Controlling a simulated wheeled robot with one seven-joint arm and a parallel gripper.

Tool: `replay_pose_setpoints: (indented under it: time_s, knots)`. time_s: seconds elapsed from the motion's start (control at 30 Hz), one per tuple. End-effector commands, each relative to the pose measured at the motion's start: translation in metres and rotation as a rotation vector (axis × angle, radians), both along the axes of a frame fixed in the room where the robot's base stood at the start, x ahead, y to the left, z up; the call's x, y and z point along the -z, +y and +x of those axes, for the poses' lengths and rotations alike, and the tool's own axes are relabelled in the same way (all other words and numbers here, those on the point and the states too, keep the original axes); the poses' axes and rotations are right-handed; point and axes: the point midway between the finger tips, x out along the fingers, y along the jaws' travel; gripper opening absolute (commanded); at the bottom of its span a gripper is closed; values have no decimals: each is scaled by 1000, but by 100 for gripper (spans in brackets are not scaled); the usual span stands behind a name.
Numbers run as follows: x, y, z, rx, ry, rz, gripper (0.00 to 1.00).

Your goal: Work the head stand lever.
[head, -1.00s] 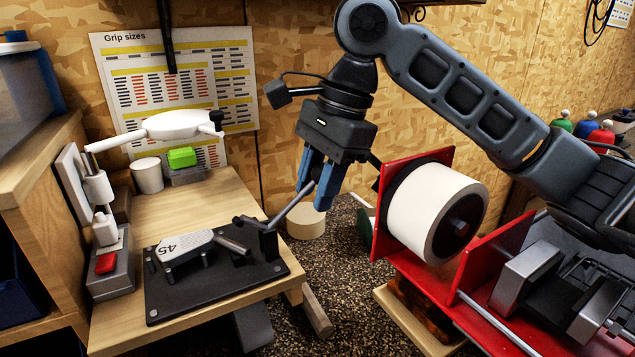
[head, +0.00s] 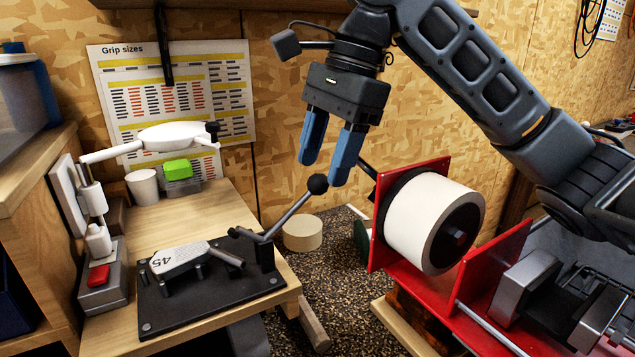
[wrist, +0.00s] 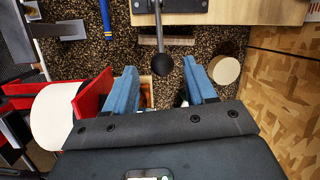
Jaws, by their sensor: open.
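The head stand is a black plate (head: 215,300) on the small wooden table, with a grey club head marked 45 (head: 178,262) on it. Its lever (head: 290,215) is a grey rod rising up and right from the plate's right end to a black ball knob (head: 317,184). My gripper (head: 329,172) is open, its blue fingers pointing down, with the knob close to the fingertips in the head view. In the wrist view the knob (wrist: 163,65) lies beyond and between the open fingers (wrist: 163,78). Nothing is held.
A red stand (head: 410,170) with a large white roll (head: 425,222) is close on the right. A lamp-like white device (head: 170,137), a white cup (head: 143,187) and a green block (head: 177,169) are at the table's back. A round tan block (head: 302,233) is on the floor.

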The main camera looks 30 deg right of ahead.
Motion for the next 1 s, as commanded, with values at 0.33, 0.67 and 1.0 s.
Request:
replay_pose_setpoints:
  time_s: [0.33,0.67,1.0]
  knots:
    - [-13,-3,-2,-1,1,0,56]
    - [-29,-1,-3,-158,-73,-69,32]
    - [-95,23,-24,-926,-284,-430,0]
